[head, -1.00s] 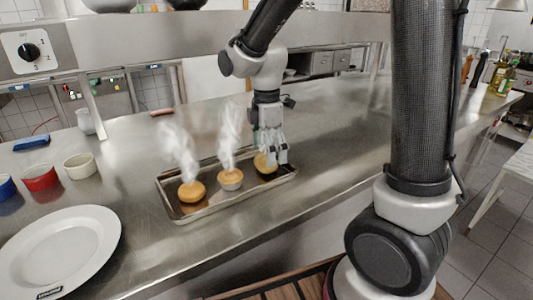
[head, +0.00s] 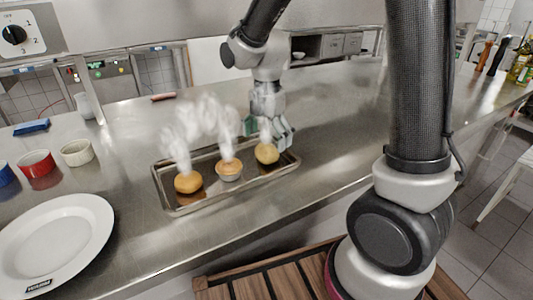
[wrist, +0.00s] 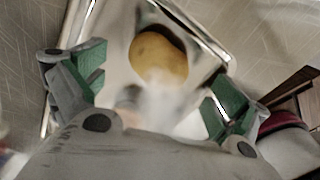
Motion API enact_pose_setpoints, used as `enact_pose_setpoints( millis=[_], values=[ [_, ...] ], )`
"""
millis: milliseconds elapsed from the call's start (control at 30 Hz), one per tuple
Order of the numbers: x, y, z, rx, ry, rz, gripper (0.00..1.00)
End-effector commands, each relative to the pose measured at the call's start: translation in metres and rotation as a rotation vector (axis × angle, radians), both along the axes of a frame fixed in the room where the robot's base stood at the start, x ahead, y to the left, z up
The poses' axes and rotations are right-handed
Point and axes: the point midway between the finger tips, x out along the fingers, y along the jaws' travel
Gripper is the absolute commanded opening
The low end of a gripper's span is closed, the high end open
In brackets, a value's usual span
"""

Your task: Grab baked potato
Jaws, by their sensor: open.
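The baked potato (head: 267,153), round and yellow-brown, lies at the right end of a metal tray (head: 180,211) in the head view. In the wrist view the potato (wrist: 158,57) is a smooth oval on the tray, ahead of and between the spread fingers. My gripper (head: 268,130) is open and empty, just above and behind the potato in the head view. Its green-padded fingers also show in the wrist view (wrist: 158,92), apart from the potato. Steam blurs part of both views.
A white plate (head: 50,240) and small bowls (head: 77,153) are at left. The counter right of the tray is clear.

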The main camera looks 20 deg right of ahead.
Motion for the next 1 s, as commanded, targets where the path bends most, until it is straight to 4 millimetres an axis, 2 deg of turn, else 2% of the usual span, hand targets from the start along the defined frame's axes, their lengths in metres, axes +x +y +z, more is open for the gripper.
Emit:
enact_pose_setpoints(
  millis=[100, 233, 533, 800, 833, 1000],
  values=[
    [0.000, 0.001, -0.020, -0.001, 0.004, 0.000, 0.98],
    [0.000, 0.001, -0.038, -0.001, 0.002, -0.001, 0.98],
    [0.001, 0.001, -0.044, 0.001, -0.001, -0.001, 0.98],
    [0.001, 0.001, -0.043, 0.001, -0.001, -0.001, 0.49],
    [0.001, 0.001, -0.043, 0.001, -0.001, -0.001, 0.46],
    [0.001, 0.001, -0.043, 0.001, -0.001, -0.001, 0.46]
  ],
)
